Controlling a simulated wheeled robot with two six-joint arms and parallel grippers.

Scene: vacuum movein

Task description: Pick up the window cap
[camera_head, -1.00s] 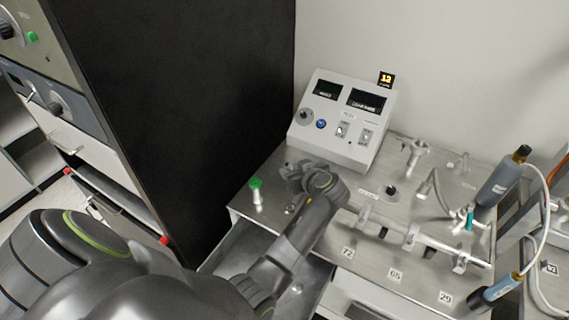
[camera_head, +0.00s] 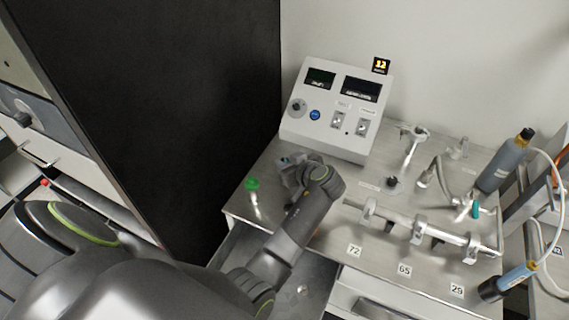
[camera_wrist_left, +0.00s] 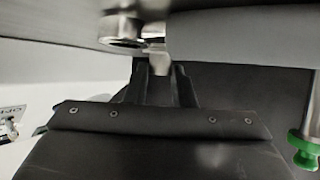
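In the left wrist view a round metal piece (camera_wrist_left: 121,29), which looks like the window cap, sits on the bench surface beyond my fingers. A small pale metal piece (camera_wrist_left: 158,66) shows between the fingertips. My left gripper (camera_wrist_left: 163,72) has its two dark fingers apart around that piece; firm contact cannot be made out. In the head view my left gripper (camera_head: 291,168) is low over the bench, right of the green-topped valve and in front of the control box. My own wrist hides the cap there. My right gripper is not in view.
The metal bench (camera_head: 345,183) carries the control box (camera_head: 334,110), the green-topped valve (camera_head: 253,188), also in the wrist view (camera_wrist_left: 305,150), and a pipe with clamps (camera_head: 425,228) to the right. A black cabinet side (camera_head: 170,110) rises at left.

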